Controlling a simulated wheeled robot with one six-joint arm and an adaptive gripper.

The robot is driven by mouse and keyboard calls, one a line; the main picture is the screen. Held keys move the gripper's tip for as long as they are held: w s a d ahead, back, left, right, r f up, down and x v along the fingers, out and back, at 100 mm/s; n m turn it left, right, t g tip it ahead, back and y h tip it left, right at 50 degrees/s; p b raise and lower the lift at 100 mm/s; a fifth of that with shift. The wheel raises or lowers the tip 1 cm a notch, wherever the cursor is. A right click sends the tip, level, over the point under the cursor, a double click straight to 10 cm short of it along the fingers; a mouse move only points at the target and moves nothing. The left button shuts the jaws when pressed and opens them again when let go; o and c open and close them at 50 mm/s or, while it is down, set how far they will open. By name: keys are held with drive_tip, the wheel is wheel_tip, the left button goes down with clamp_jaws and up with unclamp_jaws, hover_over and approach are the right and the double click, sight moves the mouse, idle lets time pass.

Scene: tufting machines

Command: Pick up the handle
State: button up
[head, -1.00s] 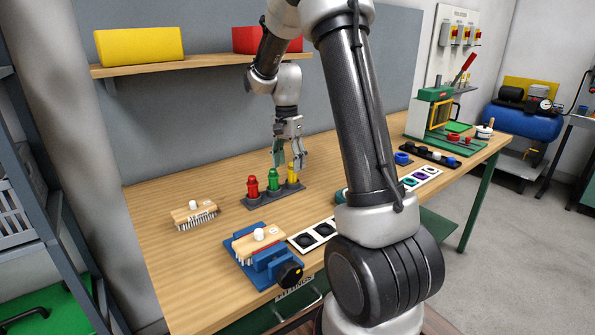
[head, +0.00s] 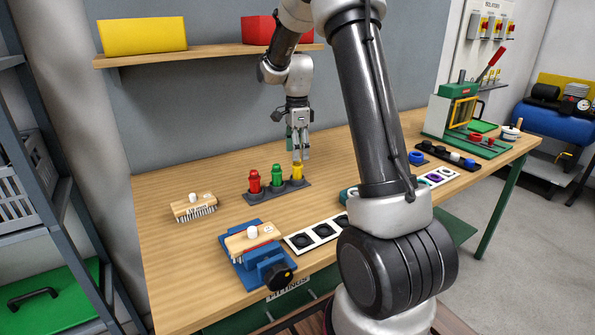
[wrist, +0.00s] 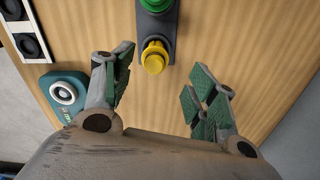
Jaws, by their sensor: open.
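No part is plainly labelled as the handle, so I cannot tell which object it is. My gripper (head: 298,148) is open, pointing down above the yellow fitting at the right end of a dark rack. In the wrist view, my open fingers (wrist: 160,88) stand apart with nothing between them. The yellow fitting (wrist: 154,58) lies beyond them, around the middle of the picture. Beside it in the rack (head: 263,189) stand a green fitting (head: 277,176) and a red fitting (head: 254,183). A wooden-backed pin block with a white knob (head: 193,207) lies to the left.
Another wooden block (head: 252,240) sits in a blue fixture with a black knob (head: 279,276). Black-and-white square pads (head: 322,231) lie to its right. A teal device (wrist: 64,92) is near the left finger. A green press (head: 462,120) stands at right. The shelf (head: 215,54) overhangs behind.

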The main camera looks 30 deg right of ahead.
sight(297, 165)
drive_tip(key=f, duration=0.5)
drive_tip(key=shift+s+a+f, duration=0.2)
drive_tip(key=shift+s+f, duration=0.1)
drive_tip(key=shift+s, duration=0.05)
drive_tip(key=shift+c, duration=0.5)
drive_tip(key=c, duration=1.1)
drive_tip(key=shift+o, duration=0.2)
